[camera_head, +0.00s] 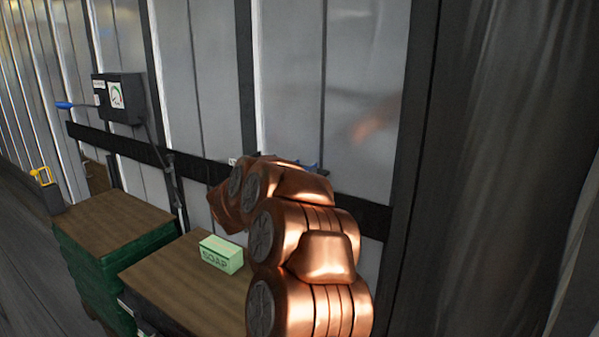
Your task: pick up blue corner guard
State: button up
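My copper-coloured arm rises from the bottom centre and bends away toward the wall. Its own links hide its far end, and I cannot see my gripper's fingers. A small dark-blue piece (313,167) shows just past the top of my arm, by the black wall rail. It is mostly hidden, and I cannot tell whether it is the blue corner guard. No other thing that I can make out as a corner guard shows.
A green soap box (222,254) stands on a brown-topped stack (178,274) left of my arm. Another brown-topped green stack (110,222) is farther left. A dark gauge box (119,98) with a blue-handled lever hangs on the wall. A dark curtain (500,170) fills the right.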

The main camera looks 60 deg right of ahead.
jog(key=shift+w+d+f+p, duration=0.15)
jog(key=shift+d+p, duration=0.15)
jog(key=shift+d, duration=1)
jog(key=shift+w+d+p, duration=0.15)
jog(key=shift+d+p, duration=0.15)
jog(key=shift+d, duration=0.95)
jog(key=c, duration=1.2)
